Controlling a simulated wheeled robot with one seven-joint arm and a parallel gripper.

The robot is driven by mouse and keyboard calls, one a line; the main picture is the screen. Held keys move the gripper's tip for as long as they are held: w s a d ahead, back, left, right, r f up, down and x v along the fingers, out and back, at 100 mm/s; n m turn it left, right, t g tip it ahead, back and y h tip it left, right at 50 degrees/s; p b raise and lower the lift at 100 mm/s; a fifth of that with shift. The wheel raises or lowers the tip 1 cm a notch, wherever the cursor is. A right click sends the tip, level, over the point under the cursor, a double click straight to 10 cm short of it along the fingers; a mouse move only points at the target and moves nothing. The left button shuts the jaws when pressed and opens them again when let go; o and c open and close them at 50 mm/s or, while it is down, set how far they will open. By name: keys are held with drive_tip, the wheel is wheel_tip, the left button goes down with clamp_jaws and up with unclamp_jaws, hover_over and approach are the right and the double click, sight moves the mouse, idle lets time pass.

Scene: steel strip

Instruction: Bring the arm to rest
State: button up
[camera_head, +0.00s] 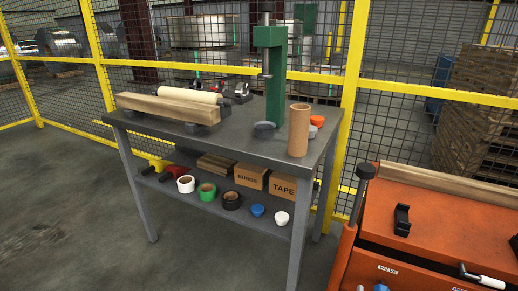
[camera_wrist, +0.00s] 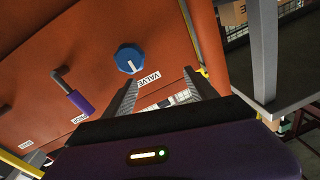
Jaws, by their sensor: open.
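My gripper (camera_wrist: 160,78) shows in the wrist view with its two dark ribbed fingers apart and nothing held between them. It faces the front of the orange machine (camera_wrist: 40,60), with a blue knob (camera_wrist: 130,58) and a VALVE label (camera_wrist: 149,79) beyond the fingertips. The knob looks apart from the fingers, though the exact gap is hard to tell. The rest of my arm is not seen. In the head view the orange machine (camera_head: 435,215) stands at the lower right, and my gripper does not show there.
A lever with a purple grip (camera_wrist: 76,97) sticks out of the panel left of the knob. A grey workbench (camera_head: 215,150) stands left of the machine, carrying a cardboard tube (camera_head: 299,130) and a green press (camera_head: 273,70). Yellow-framed mesh fencing (camera_head: 350,80) runs behind. Floor at left is clear.

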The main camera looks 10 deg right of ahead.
drive_tip(key=s+a+r+n+y, duration=0.3)
drive_tip(key=s+a+r, duration=0.35)
drive_tip(key=s, duration=0.55)
drive_tip(key=s+a+r+n+g+y, duration=0.1)
drive_tip(key=s+a+r+n+y, duration=0.15)
drive_tip(key=s+a+r, duration=0.75)
drive_tip(key=s+a+r+n+y, duration=0.3)
drive_tip(key=s+r+y, duration=0.15)
drive_tip(key=s, duration=1.05)
wheel_tip(320, 180, up, 15)
drive_tip(key=h+p, duration=0.1)
drive_tip(key=p, duration=1.4)
drive_tip(key=shift+w+d, duration=0.15)
drive_tip(key=shift+d, duration=0.05)
